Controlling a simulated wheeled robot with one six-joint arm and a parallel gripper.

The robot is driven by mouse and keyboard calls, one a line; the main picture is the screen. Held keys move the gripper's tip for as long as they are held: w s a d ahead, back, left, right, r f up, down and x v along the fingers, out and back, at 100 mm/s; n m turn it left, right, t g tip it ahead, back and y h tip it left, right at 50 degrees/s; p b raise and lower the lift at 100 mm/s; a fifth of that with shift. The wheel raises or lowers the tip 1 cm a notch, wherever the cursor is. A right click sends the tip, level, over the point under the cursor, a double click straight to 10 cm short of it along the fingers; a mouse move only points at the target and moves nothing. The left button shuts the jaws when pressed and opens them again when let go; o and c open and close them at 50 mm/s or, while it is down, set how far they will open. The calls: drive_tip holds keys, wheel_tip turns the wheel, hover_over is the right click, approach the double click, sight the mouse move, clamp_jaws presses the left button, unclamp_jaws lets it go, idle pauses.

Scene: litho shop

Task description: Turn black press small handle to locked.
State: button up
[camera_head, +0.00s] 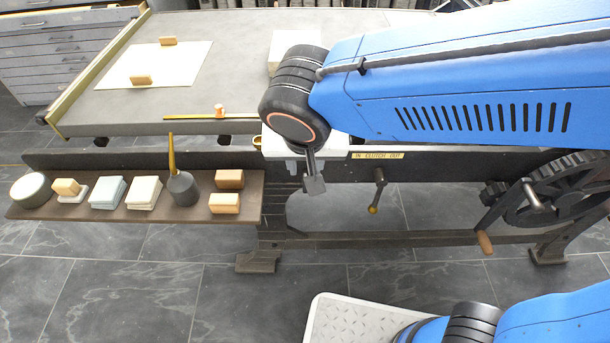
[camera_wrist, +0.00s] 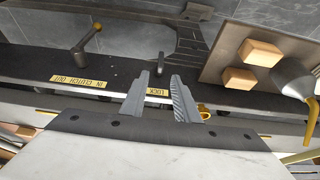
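The black press's small handle (camera_wrist: 161,60) is a short dark-grey lever in the wrist view, at the press's dark side rail, beyond a yellow label that seems to read LOCK (camera_wrist: 157,92). My gripper (camera_wrist: 160,75) is open, its two grey fingers apart, with the handle lined up between the fingertips. I cannot tell whether they touch it.
A clutch handle with a yellow knob (camera_head: 378,190) hangs beside the IN CLUTCH OUT label (camera_head: 377,155). A large gear wheel (camera_head: 545,192) with a crank stands right. A shelf (camera_head: 150,212) holding blocks and a dark can (camera_head: 182,186) juts out left. The floor in front is open.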

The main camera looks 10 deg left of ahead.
drive_tip(key=x, duration=0.8)
drive_tip(key=shift+w+f, duration=0.1)
clamp_jaws()
